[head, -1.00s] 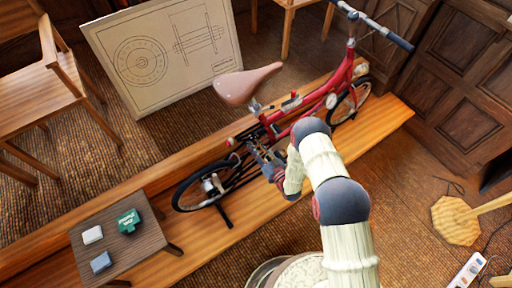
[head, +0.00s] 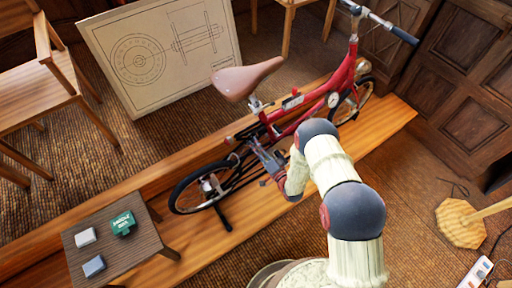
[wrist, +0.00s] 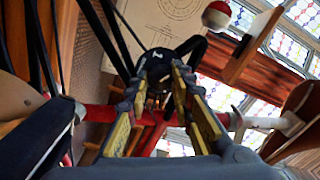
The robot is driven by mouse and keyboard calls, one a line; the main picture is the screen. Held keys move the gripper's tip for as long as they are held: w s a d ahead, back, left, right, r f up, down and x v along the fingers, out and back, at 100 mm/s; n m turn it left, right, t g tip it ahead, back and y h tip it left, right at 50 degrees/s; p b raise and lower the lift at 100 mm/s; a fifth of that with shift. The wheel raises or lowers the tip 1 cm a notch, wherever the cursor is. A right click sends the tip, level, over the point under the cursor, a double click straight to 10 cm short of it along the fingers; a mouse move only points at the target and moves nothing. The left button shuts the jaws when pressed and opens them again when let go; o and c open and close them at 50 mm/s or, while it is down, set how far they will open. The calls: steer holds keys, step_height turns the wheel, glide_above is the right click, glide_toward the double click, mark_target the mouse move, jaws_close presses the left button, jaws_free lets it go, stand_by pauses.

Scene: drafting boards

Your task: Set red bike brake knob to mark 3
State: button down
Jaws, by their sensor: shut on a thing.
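The red bike (head: 340,82) stands on a low wooden platform, its pink-brown saddle (head: 246,77) toward the left. My gripper (head: 257,150) reaches in below the saddle, beside the frame and above the rear wheel (head: 203,188). In the wrist view my gripper (wrist: 166,75) has its yellow-padded fingers close together around a small dark part, apparently the brake knob (wrist: 154,91). The fingers hide most of it. I cannot read its marks or its setting. A red frame tube (wrist: 95,117) crosses behind the fingers.
A small dark table (head: 130,247) with a green box (head: 123,223) and two small blocks stands at lower left. A drawing board (head: 160,55) leans behind the platform (head: 385,125). Black bike tubes crowd the wrist view's left side. Floor at right is partly clear.

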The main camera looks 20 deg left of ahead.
steer(key=m+b, duration=0.2)
steer(key=m, duration=0.9)
steer(key=shift+b, duration=0.35)
steer(key=shift+w+m, duration=0.1)
steer(key=shift+m, duration=0.3)
steer(key=c, duration=1.6)
jaws_free()
steer(key=shift+o, duration=0.3)
steer(key=shift+f, duration=0.1)
steer(key=v, duration=1.2)
